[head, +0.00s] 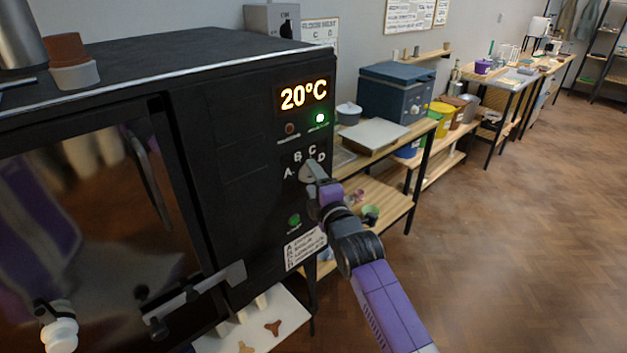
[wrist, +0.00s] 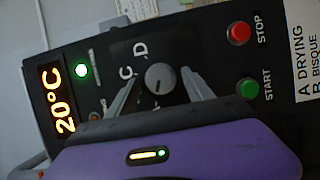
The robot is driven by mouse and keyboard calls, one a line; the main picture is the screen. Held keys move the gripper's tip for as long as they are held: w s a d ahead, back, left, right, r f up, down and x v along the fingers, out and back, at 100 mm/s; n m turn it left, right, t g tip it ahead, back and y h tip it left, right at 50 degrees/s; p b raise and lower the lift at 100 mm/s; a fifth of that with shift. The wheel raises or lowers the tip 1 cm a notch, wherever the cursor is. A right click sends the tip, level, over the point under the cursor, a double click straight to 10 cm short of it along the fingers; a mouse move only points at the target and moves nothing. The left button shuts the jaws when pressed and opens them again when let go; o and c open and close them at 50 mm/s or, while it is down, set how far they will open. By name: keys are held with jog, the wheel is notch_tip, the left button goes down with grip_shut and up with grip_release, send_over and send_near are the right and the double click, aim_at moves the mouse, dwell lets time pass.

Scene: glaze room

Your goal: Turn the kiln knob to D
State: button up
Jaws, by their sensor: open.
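The black kiln (head: 215,130) has a control panel with a round grey knob (head: 306,173) ringed by the letters A, B, C and D. My gripper (head: 318,182) is at the knob in the head view and partly covers it. In the wrist view the picture is turned, and the knob (wrist: 159,77) sits between the two open fingers of my gripper (wrist: 158,90). C and D show beside it; A and B are hidden. I cannot tell surely which letter the knob's mark points to, nor whether the fingers touch it.
The display (head: 303,94) reads 20°C and a green lamp (head: 320,118) is lit. A green START button (wrist: 248,89) and a red STOP button (wrist: 239,33) lie close to the knob. A wooden shelf unit (head: 385,207) stands right of the kiln; open floor (head: 500,250) lies beyond.

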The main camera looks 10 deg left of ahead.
grip_shut()
jog(key=shift+m+g, duration=0.3)
jog(key=shift+w+d+r+m+g+y+b, duration=0.15)
jog(key=shift+m+g+y+b, duration=0.7)
jog(key=shift+m+g+b, duration=1.6)
jog(key=shift+w+d+f+m+g+y+b, duration=0.2)
jog(key=shift+m+g+y+b, duration=0.9)
jog(key=shift+m, duration=2.7)
jog(key=shift+w+d+r+m+g+y+b, duration=0.2)
jog(key=shift+m+g+y+b, duration=0.35)
jog(key=shift+m+g+b, duration=1.45)
jog(key=m+t, duration=0.1)
jog(key=m, duration=0.1)
jog(key=shift+m, duration=0.35)
